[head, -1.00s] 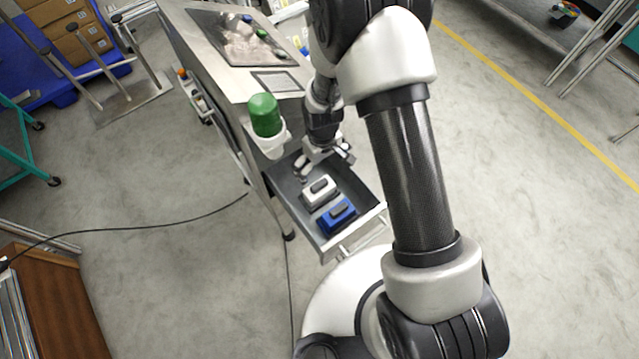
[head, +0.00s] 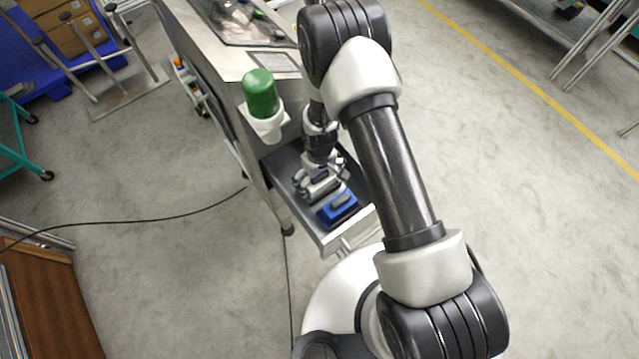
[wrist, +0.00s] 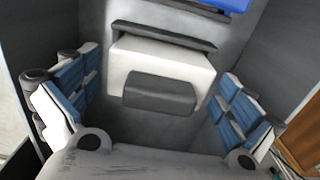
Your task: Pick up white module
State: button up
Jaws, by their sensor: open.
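The white module (wrist: 165,66), a white block with a dark grey raised part on top, lies in the open drawer (head: 330,240). In the wrist view it sits between the two blue-padded fingers of my gripper (wrist: 158,105), with a gap on each side. My gripper (head: 321,184) is open and above the module in the head view, where it hides most of it. The blue module (head: 338,208) lies in the drawer just in front of the gripper and shows at the top of the wrist view (wrist: 222,4).
The drawer walls stand close around the gripper. A green cylinder (head: 261,93) in a white holder (head: 268,125) is fixed to the cart's side. The steel cart top (head: 200,45) is behind. A black cable (head: 150,217) runs over the floor.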

jog(key=shift+f, duration=0.85)
jog(key=shift+r, duration=0.1)
jog(key=c, duration=1.1)
